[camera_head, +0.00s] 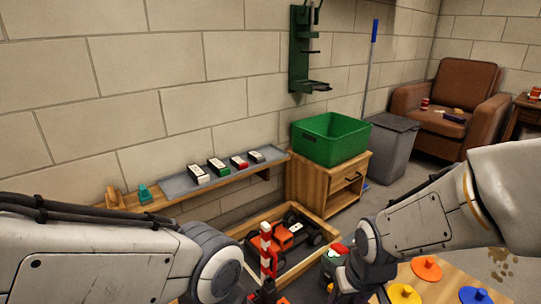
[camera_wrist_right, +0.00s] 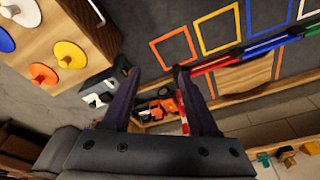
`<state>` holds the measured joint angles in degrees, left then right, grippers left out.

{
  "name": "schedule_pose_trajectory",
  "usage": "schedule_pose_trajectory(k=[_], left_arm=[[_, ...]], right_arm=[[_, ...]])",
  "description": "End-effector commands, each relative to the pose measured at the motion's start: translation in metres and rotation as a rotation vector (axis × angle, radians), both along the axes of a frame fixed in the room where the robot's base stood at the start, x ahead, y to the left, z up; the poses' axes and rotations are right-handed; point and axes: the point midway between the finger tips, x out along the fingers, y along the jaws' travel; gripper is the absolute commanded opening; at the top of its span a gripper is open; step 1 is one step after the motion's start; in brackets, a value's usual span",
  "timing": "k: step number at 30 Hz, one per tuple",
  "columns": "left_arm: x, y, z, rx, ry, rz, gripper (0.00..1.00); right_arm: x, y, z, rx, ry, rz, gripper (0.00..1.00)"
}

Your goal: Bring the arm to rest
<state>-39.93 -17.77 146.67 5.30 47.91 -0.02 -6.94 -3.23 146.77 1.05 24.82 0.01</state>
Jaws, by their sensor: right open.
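My right arm comes in from the right in the head view, with its dark gripper (camera_head: 347,284) low in the picture. In the right wrist view my right gripper (camera_wrist_right: 155,73) is open, its two dark fingers apart with nothing held between them. My left arm (camera_head: 110,255) comes in from the left, and its rounded wrist part is near the bottom. The left gripper itself does not show. An orange and black toy car (camera_head: 290,235) sits in a wooden tray (camera_head: 318,218) between the arms. The car also shows beyond the right fingers in the wrist view (camera_wrist_right: 162,107).
A red-and-white striped post (camera_head: 267,246) stands by the tray. A wooden table (camera_head: 452,275) with coloured discs lies under the right arm. A green bin (camera_head: 330,137) sits on a wooden cabinet (camera_head: 325,185). A grey-topped shelf (camera_head: 180,185) holds several small boxes.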

Motion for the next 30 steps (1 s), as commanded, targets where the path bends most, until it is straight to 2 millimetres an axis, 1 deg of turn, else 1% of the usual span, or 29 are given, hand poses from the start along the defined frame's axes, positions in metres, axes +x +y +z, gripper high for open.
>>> schedule_pose_trajectory(k=[1, 8, 12, 14, 18, 22, 30], left_arm=[[0.0, 0.0, 0.011, 0.0, 0.0, 0.0, 0.5], [0.0, 0.0, 0.035, 0.0, 0.0, 0.0, 0.5], [0.0, 0.0, 0.052, 0.0, 0.0, 0.0, 0.5], [0.0, 0.0, 0.059, 0.0, 0.0, 0.0, 0.5], [0.0, 0.0, 0.076, 0.0, 0.0, 0.0, 0.5], [0.0, 0.0, 0.092, 0.0, 0.0, 0.0, 0.5], [0.0, 0.0, 0.143, 0.0, 0.0, 0.0, 0.5]], right_arm=[[-0.005, 0.01, 0.014, 0.002, 0.007, 0.037, 0.6], [-0.034, 0.049, 0.053, 0.008, 0.05, 0.188, 0.6], [-0.057, 0.07, 0.078, 0.009, 0.081, 0.29, 0.6], [-0.068, 0.078, 0.09, 0.009, 0.095, 0.337, 0.6], [-0.096, 0.095, 0.116, 0.008, 0.129, 0.447, 0.6], [-0.124, 0.105, 0.141, 0.002, 0.161, 0.552, 0.6], [-0.122, 0.104, 0.191, 0.002, 0.164, 0.539, 0.6]])
